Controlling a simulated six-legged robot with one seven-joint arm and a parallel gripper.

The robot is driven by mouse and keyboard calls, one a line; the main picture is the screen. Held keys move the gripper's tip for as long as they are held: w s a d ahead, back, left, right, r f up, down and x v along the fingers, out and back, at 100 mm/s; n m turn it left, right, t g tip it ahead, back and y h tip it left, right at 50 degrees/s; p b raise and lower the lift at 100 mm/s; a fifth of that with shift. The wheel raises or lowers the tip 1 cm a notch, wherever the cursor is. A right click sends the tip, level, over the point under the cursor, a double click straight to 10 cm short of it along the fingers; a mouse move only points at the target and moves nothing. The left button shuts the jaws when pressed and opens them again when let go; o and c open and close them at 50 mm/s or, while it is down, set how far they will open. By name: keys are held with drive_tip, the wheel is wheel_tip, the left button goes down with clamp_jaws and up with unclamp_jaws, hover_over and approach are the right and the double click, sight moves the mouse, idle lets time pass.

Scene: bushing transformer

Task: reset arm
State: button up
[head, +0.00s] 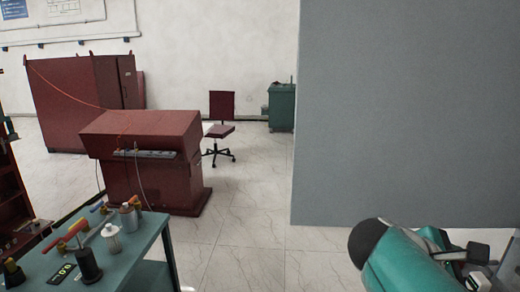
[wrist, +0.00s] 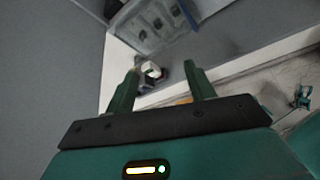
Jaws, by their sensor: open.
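My gripper (wrist: 161,75) shows in the wrist view with its two teal fingers spread apart. It is open, with nothing held between the fingers. A small white and dark object (wrist: 152,70) shows beyond the gap between the fingertips; it is too blurred to name and seems apart from them. In the head view, part of my teal arm (head: 405,262) is at the lower right, folded near my body; the gripper's fingers cannot be made out there.
A large grey panel (head: 410,110) stands close on the right. A teal table (head: 130,255) with bushings and tools is at lower left. A dark red console (head: 150,140), a chair (head: 221,128) and a green cabinet (head: 281,108) stand farther back. Tiled floor in the middle is clear.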

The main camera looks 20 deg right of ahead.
drive_tip(key=w+a+f+m+t+y, duration=0.2)
drive_tip(key=w+a+f+m+y, duration=0.1)
drive_tip(key=a, duration=0.6)
drive_tip(key=w+a+f+m+t+y, duration=0.3)
drive_tip(key=a+y, duration=0.2)
drive_tip(key=a, duration=0.5)
drive_tip(key=w+a+f+m+t+y, duration=0.3)
drive_tip(key=a+f+m+y, duration=0.1)
drive_tip(key=a, duration=0.5)
drive_tip(key=shift+a+y, duration=0.2)
drive_tip(key=shift+y, duration=0.1)
drive_tip(key=shift+c, duration=0.4)
drive_tip(key=c, duration=0.3)
drive_tip(key=shift+w+a, duration=0.1)
